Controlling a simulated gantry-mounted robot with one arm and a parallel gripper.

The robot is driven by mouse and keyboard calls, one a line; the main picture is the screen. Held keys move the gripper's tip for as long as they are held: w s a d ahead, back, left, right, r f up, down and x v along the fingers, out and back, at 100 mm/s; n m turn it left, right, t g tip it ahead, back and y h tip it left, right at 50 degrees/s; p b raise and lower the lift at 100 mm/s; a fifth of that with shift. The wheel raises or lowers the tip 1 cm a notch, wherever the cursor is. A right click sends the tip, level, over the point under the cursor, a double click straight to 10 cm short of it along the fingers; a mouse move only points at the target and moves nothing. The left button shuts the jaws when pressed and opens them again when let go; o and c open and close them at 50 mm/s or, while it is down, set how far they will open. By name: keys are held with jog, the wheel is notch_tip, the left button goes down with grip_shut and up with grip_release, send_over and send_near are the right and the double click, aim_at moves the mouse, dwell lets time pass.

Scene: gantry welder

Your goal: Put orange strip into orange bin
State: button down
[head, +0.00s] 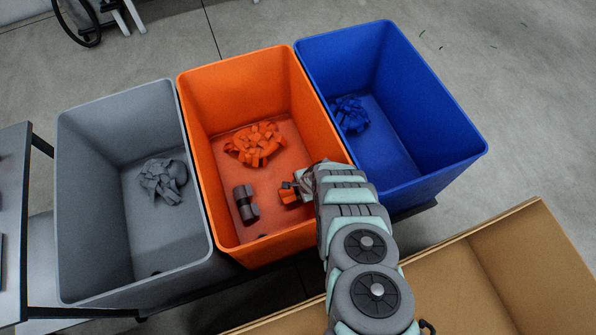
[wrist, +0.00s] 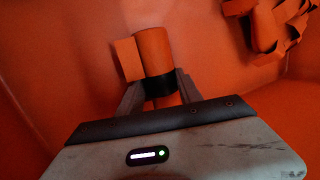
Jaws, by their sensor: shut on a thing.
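The orange bin (head: 190,92) stands in the middle of a row of three bins. My gripper (head: 296,190) reaches down inside its right side in the head view. In the wrist view my gripper (wrist: 158,95) is shut on the orange strip (wrist: 152,52), which looks curled, with a dark band near the fingers and a flat orange flap at its left. The held strip (head: 287,194) also shows in the head view, above or near the bin floor; I cannot tell if it touches. Part of it is hidden by the fingers.
A grey bin (head: 85,150) with grey pieces stands left, a blue bin (head: 430,100) with blue pieces right. A cardboard box (head: 480,275) is at front right.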

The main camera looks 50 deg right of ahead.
jog(key=shift+f, duration=0.45)
jog(key=shift+r, duration=0.15)
jog(key=shift+f, duration=0.25)
jog(key=c, duration=0.8)
grip_release()
jog(key=shift+r, duration=0.1)
jog(key=shift+r+p, duration=0.5)
jog(key=p+v, duration=1)
jog(key=v, duration=0.1)
jog(key=shift+s, duration=0.2)
